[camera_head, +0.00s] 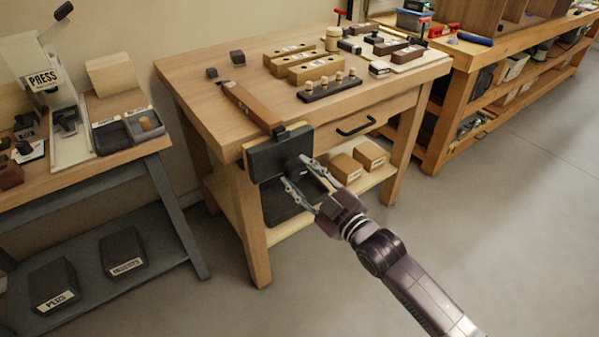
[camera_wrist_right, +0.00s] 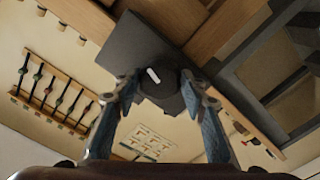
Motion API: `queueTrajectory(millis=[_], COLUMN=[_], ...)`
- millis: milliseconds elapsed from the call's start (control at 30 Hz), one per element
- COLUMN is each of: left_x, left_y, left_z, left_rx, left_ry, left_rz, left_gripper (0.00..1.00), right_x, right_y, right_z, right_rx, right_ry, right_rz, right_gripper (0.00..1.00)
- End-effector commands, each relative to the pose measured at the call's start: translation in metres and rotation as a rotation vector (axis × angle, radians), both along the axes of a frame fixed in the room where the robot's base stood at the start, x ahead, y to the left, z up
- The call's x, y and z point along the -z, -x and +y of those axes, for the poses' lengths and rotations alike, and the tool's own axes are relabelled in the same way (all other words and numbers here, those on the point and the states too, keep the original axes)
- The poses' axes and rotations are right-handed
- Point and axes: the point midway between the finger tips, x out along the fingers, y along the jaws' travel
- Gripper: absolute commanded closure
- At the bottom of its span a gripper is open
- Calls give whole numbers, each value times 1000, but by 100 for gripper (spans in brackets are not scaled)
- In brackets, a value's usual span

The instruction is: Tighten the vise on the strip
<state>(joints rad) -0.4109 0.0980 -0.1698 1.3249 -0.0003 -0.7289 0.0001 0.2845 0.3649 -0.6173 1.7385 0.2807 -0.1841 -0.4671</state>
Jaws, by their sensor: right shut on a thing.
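The vise (camera_head: 265,158) is a dark block with wood-coloured jaw faces, fixed to the front edge of the wooden bench (camera_head: 205,88). A long brown strip (camera_head: 250,106) lies on the bench top, its near end at the top of the vise jaws. I cannot tell whether the jaws press on it. My right gripper (camera_head: 297,173) is shut on the vise's dark round knob (camera_wrist_right: 161,92) at the front. In the right wrist view its fingers are on both sides of the knob, which carries a white mark (camera_wrist_right: 153,76). My left gripper is not in view.
Wooden blocks (camera_head: 314,69), a dark peg rack (camera_head: 330,88) and small dark cubes (camera_head: 237,57) are on the bench top. A drawer handle (camera_head: 356,127) sticks out right of the vise. A press table stands at left. The floor at front right is clear.

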Motion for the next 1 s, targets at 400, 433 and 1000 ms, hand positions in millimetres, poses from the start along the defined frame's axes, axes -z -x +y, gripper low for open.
queueTrajectory(millis=[400, 433, 1000], left_x=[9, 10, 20], left_y=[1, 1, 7], left_z=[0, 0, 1], left_rx=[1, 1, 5], left_ry=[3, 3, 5], left_rz=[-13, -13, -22], left_gripper=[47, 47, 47], right_x=[0, 0, 0], right_y=[0, 0, 0], right_z=[0, 0, 0], right_rx=[0, 0, 0], right_ry=[-74, -80, -164], right_rz=[52, 56, 116], right_gripper=[82, 82, 82])
